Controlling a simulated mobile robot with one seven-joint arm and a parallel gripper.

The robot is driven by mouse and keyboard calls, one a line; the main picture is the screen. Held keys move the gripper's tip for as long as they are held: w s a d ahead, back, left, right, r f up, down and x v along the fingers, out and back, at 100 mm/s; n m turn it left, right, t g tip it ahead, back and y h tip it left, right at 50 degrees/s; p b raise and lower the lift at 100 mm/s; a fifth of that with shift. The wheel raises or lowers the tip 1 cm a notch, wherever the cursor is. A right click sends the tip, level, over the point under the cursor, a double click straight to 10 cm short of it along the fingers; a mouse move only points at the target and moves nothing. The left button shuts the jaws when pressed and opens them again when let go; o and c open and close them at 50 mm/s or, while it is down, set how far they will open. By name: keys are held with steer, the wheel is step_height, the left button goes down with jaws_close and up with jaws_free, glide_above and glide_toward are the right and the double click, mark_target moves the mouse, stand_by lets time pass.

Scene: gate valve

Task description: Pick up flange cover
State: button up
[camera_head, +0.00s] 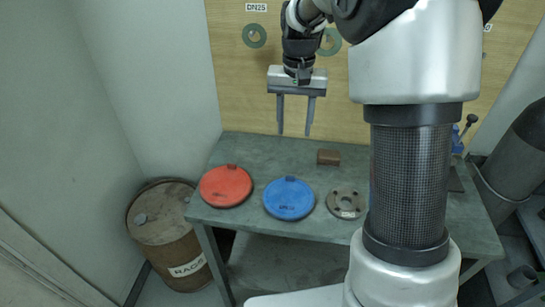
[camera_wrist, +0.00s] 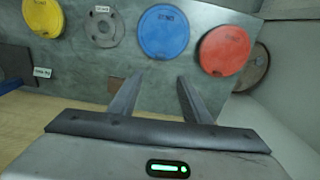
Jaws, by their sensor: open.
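Round covers lie flat on the grey table (camera_head: 262,150). The red cover (camera_head: 226,186) is at the left and the blue cover (camera_head: 289,198) is right of it. In the wrist view the blue cover (camera_wrist: 164,32), the red cover (camera_wrist: 225,50) and a yellow cover (camera_wrist: 43,18) show; the yellow one is hidden behind my arm in the head view. A grey flange (camera_head: 346,203) with bolt holes lies right of the blue cover. My gripper (camera_head: 294,134) is open and empty, fingers pointing down, above the table's back part. Its fingers (camera_wrist: 158,77) also show in the wrist view.
A small brown block (camera_head: 328,157) lies near the table's back edge. A rusty barrel (camera_head: 168,232) stands left of the table. A wooden board (camera_head: 235,85) with rings rises behind. A dark cylinder (camera_head: 520,140) stands at the right. The table's back left is clear.

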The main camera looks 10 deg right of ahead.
glide_above(290, 176)
steer(key=f, duration=1.2)
steer(key=shift+w+f, duration=0.25)
steer(key=shift+f, duration=0.1)
steer(key=shift+s+f+p, duration=0.15)
steer(key=shift+f+p, duration=0.05)
steer(key=shift+f, duration=1.15)
steer(key=shift+s+f+p, duration=0.1)
steer(key=shift+f+p, duration=0.05)
steer(key=shift+f, duration=1.15)
jaws_close()
